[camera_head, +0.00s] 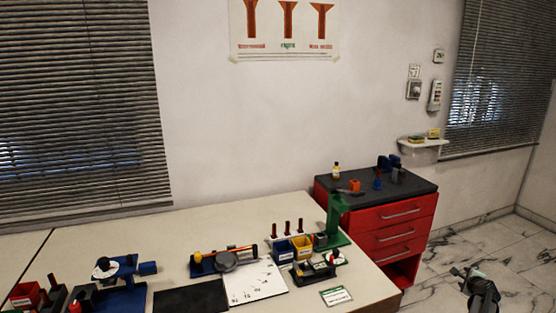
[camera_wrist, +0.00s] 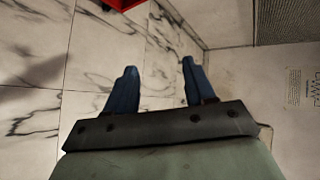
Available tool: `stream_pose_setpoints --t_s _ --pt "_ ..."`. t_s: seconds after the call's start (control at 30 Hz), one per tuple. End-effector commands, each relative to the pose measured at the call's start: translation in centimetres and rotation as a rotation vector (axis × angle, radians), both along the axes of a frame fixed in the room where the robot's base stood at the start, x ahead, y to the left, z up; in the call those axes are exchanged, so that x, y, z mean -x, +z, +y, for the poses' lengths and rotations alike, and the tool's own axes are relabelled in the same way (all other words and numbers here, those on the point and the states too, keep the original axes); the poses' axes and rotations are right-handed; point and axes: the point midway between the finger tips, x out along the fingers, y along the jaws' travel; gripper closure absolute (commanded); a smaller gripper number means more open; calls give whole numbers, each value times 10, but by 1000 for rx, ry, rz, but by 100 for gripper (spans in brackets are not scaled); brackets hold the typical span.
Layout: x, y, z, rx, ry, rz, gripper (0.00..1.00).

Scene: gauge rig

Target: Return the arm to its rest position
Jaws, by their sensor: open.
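My gripper (camera_wrist: 158,72) shows in the wrist view with its two blue fingers spread apart and nothing between them. Behind the fingers in that view are the marble floor and a strip of wall. In the head view, part of my arm (camera_head: 480,290) shows at the lower right over the marble floor, to the right of the table and apart from it. The fingertips cannot be made out there.
A cream table (camera_head: 150,235) carries a blue rig (camera_head: 120,280), a gauge rig (camera_head: 225,260), small bins (camera_head: 292,248) and a green stand (camera_head: 337,215). A red drawer cabinet (camera_head: 395,238) stands at its right. The floor (camera_head: 500,245) beside my arm is clear.

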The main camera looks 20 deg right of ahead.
Motion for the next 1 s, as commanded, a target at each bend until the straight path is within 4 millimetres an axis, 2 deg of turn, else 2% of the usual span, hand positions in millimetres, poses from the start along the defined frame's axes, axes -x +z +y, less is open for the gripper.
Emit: stream_pose_setpoints --t_s 0.03,0.13,0.27,0.37,0.47,0.7,0.87,1.0 --pt "11 -14 9 -17 1 3 46" --pt "21 -39 27 -40 23 18 46" --pt "16 -72 66 -64 91 61 46" --pt "5 -97 101 -76 164 108 46" --pt "-9 -122 144 -85 255 165 46" --pt "-36 -177 257 -94 507 313 46" --pt "-42 -211 335 -96 687 412 46" --pt "-37 -240 413 -96 873 508 46"
